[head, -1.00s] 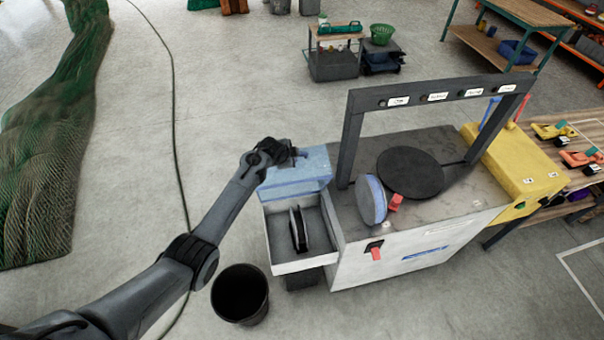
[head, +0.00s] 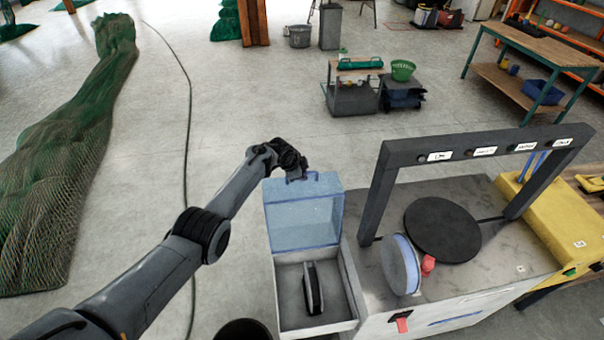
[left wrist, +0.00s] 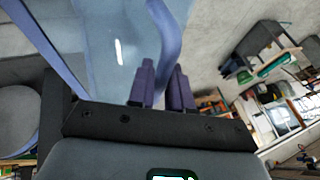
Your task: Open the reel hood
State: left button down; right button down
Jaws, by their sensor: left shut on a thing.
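The reel hood (head: 304,222) is a clear blue lid at the back of the grey open box (head: 347,300). It stands raised, nearly upright, so the box interior and a dark reel (head: 313,288) inside show. My left gripper (head: 295,176) is at the hood's top edge, shut on its handle. In the left wrist view the purple fingers (left wrist: 163,88) are beside the blue hood (left wrist: 115,45); the exact grip point is partly hidden. My right gripper is in neither current view.
A machine with a dark frame (head: 470,150), a black disc (head: 442,229) and a blue-edged disc (head: 400,265) adjoins the box on the right. A black bucket (head: 245,330) stands in front.

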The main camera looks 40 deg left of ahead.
pick_arm(q)
jog(key=shift+w+a+f, duration=0.15)
jog(key=shift+w+a, duration=0.05)
jog(key=shift+w, duration=0.05)
jog(key=c, duration=1.1)
grip_release()
jog(key=shift+s+r+p, duration=0.2)
jog(key=shift+r+p, duration=0.15)
jog(key=shift+p+v, duration=1.85)
jog(key=shift+v, duration=3.15)
